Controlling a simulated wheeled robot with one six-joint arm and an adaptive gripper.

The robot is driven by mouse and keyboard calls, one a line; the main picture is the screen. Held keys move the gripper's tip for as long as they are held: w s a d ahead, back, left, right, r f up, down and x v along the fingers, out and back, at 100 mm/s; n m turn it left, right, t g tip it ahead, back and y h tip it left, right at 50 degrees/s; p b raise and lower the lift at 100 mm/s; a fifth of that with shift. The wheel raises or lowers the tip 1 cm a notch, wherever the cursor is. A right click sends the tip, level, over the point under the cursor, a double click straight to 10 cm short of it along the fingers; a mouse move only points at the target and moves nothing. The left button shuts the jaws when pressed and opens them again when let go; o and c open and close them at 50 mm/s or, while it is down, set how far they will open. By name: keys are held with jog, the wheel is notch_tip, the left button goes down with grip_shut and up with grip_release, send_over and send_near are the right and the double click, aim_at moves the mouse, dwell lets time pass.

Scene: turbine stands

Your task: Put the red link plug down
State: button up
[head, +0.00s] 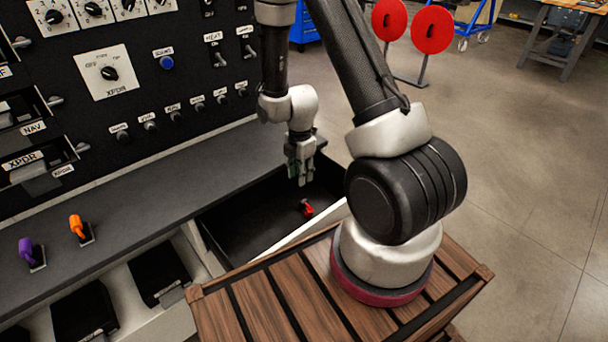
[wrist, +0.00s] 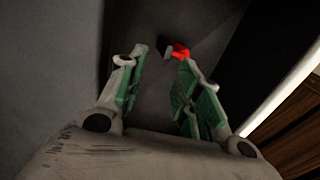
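The red link plug (head: 307,208) lies on the dark floor of an open black drawer (head: 255,222) below the panel. In the wrist view the plug (wrist: 181,51) shows beyond the fingertips, nearer the right finger, with a small grey part on its left. My gripper (head: 301,180) hangs pointing down over the drawer, above and slightly left of the plug in the head view. In the wrist view its two green-padded fingers (wrist: 163,65) are spread with a gap between them and nothing held there. The plug looks apart from the fingers.
A grey ledge (head: 150,175) runs along the panel and holds a purple plug (head: 30,252) and an orange plug (head: 80,229). The drawer's pale front wall (head: 300,232) stands beside the slatted wooden top (head: 262,305). Open floor lies to the right.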

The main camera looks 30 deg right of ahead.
notch_tip(320, 180, up, 22)
jog(key=s+f+m+t, duration=0.1)
jog(key=s+m+t, duration=0.1)
jog(key=m, duration=0.6)
jog(key=s+d+r+m+t, duration=0.1)
jog(key=s+r+m+t, duration=0.1)
jog(key=s+r+m, duration=1)
jog(key=s+r, duration=0.4)
jog(key=s, duration=0.2)
jog(key=shift+d+r, duration=0.15)
jog(key=shift+r, duration=0.1)
